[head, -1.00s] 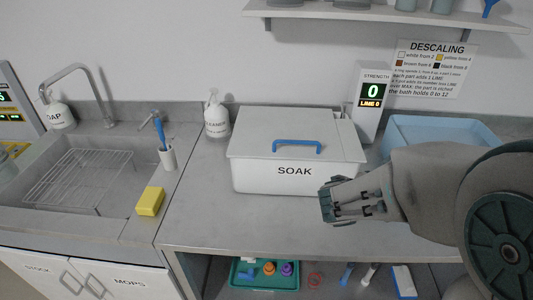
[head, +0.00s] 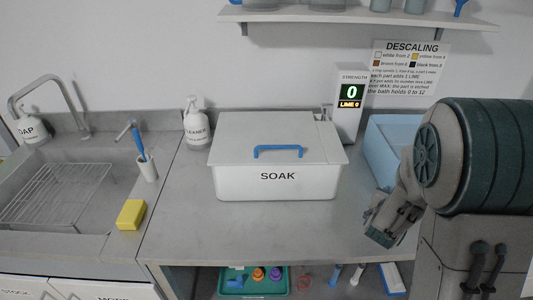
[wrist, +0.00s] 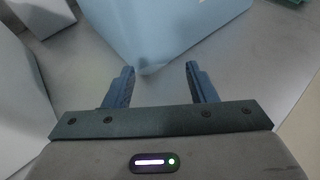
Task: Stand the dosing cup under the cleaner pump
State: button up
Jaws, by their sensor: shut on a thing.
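The cleaner pump (head: 197,127) is a white bottle with a pump head, labelled CLEANER. It stands at the back of the counter, left of the SOAK box, in the head view. The counter in front of it looks clear. My gripper (head: 378,238) is at the right, over the counter's front part and far from the pump. In the wrist view my gripper (wrist: 161,82) shows its two blue fingers a gap apart. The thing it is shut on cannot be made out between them. I cannot pick out the dosing cup in any view.
The white SOAK box (head: 278,183) with its blue handle stands mid-counter. A light blue tub (head: 381,158) is beside my arm; its corner also shows in the wrist view (wrist: 160,35). A yellow sponge (head: 131,214) and brush holder (head: 147,169) sit by the sink. A green tray (head: 232,290) is below.

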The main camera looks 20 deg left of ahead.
aim_at(195, 159)
jog(key=z, duration=1.6)
jog(key=k, duration=1)
jog(key=u, duration=1.8)
jog(key=i, duration=1)
